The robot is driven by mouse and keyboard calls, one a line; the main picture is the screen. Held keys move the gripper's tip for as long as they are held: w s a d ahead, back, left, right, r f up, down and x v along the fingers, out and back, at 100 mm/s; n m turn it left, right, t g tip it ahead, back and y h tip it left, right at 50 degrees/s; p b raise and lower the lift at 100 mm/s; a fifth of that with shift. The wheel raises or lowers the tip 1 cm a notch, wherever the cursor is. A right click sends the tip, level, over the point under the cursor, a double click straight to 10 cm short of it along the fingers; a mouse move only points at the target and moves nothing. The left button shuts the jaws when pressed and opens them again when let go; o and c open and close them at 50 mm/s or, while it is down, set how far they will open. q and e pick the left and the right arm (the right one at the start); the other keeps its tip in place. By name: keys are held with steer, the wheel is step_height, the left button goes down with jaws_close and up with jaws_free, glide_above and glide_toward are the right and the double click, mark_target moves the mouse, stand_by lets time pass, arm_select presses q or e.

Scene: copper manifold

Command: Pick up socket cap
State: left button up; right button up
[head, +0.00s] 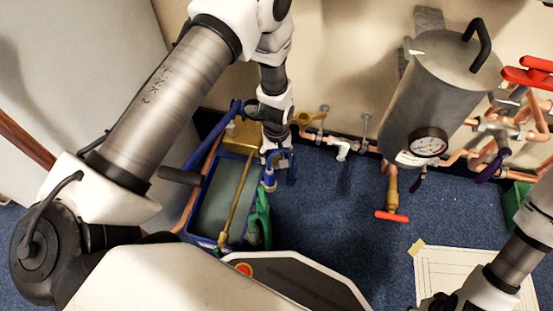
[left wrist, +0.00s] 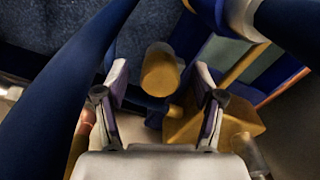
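In the left wrist view a short brass cylinder with a rounded face (left wrist: 160,72), which looks like the socket cap, stands between and beyond the fingertips of my left gripper (left wrist: 160,88). The two fingers are apart, with a gap on each side of the cylinder, so the gripper is open and does not hold it. In the head view my left gripper (head: 277,160) points down beside the right edge of a blue bin. The cap cannot be made out clearly there. My right arm enters at the lower right, and its gripper is out of the frame.
The blue bin (head: 191,238) holds a brass box (head: 243,135) and a long brass rod (head: 236,200). The brass box also shows in the left wrist view (left wrist: 215,130). A grey tank with a gauge (head: 429,143) and copper pipes stand right. Blue carpet (head: 330,220) is clear in the middle.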

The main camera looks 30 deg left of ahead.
arm_select(q)
steer(key=c, duration=1.1)
step_height(320, 180, up, 10)
steer(key=p, duration=0.5)
step_height(320, 180, up, 5)
steer(key=p, duration=0.5)
glide_above(276, 155)
steer(key=shift+f, duration=0.2)
